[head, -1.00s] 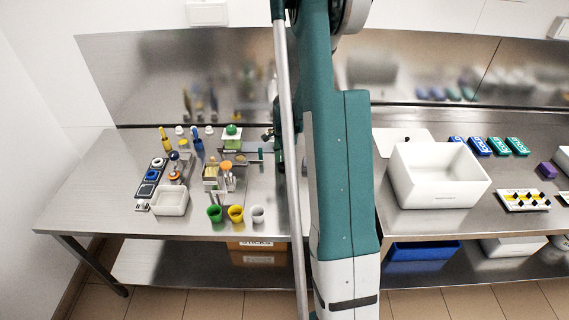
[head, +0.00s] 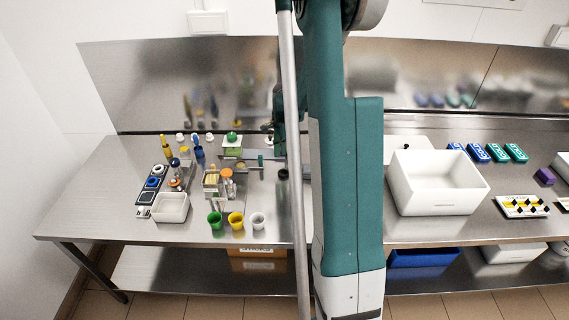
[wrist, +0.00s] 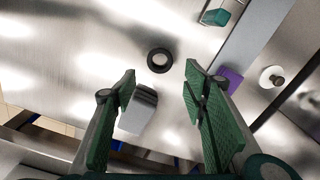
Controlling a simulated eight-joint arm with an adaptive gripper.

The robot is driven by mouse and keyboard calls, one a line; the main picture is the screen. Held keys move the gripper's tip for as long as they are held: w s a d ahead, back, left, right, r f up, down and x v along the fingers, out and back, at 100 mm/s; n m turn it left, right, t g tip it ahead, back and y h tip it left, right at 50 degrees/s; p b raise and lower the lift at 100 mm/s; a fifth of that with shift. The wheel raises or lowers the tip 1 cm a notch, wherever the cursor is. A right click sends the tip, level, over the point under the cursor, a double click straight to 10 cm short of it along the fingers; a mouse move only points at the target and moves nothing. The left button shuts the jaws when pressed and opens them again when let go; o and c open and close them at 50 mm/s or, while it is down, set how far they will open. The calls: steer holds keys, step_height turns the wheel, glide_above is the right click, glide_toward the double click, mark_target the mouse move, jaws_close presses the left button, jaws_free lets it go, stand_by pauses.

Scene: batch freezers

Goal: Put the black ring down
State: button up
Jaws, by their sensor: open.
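The black ring (wrist: 160,60) lies flat on the steel table in the wrist view, just beyond my fingertips and between their lines. It touches neither finger. In the head view it is a small dark shape (head: 283,174) on the table beside my arm. My gripper (wrist: 160,76) is open and empty, with its two green fingers spread wide. In the head view my arm hides most of the gripper.
A pale grey block (wrist: 138,110) is near the left finger and a purple object (wrist: 232,80) near the right. Cups, including a yellow cup (head: 236,220), stand at the front left. A white bin (head: 436,182) stands right of my arm.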

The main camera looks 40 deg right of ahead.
steer(key=shift+r, duration=2.2)
steer(key=s+a+r+n+t+h, duration=0.15)
steer(key=a+r+n, duration=0.35)
steer(key=a+r, duration=0.6)
steer(key=s+a+r+n+t, duration=0.25)
steer(key=a+r+n, duration=0.4)
steer(key=a, duration=0.85)
steer(key=s+a+r+n+t+y, duration=0.1)
steer(key=s+a+r+n+t, duration=0.2)
steer(key=s+a+n, duration=0.8)
steer(key=shift+s+a, duration=2.7)
steer(key=shift+a, duration=1.25)
